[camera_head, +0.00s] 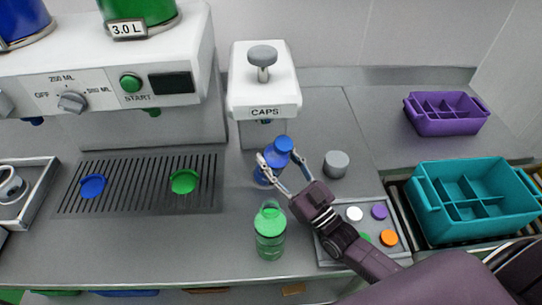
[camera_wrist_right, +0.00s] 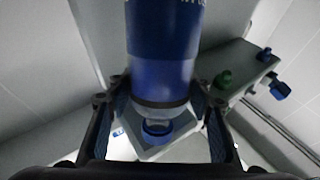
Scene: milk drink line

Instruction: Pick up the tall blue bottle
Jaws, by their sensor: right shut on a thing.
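The tall blue bottle (camera_head: 268,174) is under the front of the CAPS machine, a little tilted in the head view, with a round blue top. My right gripper (camera_head: 279,159) reaches it from the lower right, one finger on each side, and is shut on it. In the right wrist view the blue bottle (camera_wrist_right: 160,65) stands large between the two fingers of my right gripper (camera_wrist_right: 159,95). I cannot tell whether its base touches the counter. My left gripper is out of view.
A green bottle (camera_head: 270,238) stands close in front. A grey cylinder (camera_head: 336,164) and a tray (camera_head: 335,260) of coloured caps are to the right. The CAPS machine (camera_head: 264,87) is just behind. Teal (camera_head: 508,228) and purple (camera_head: 447,126) crates are further right.

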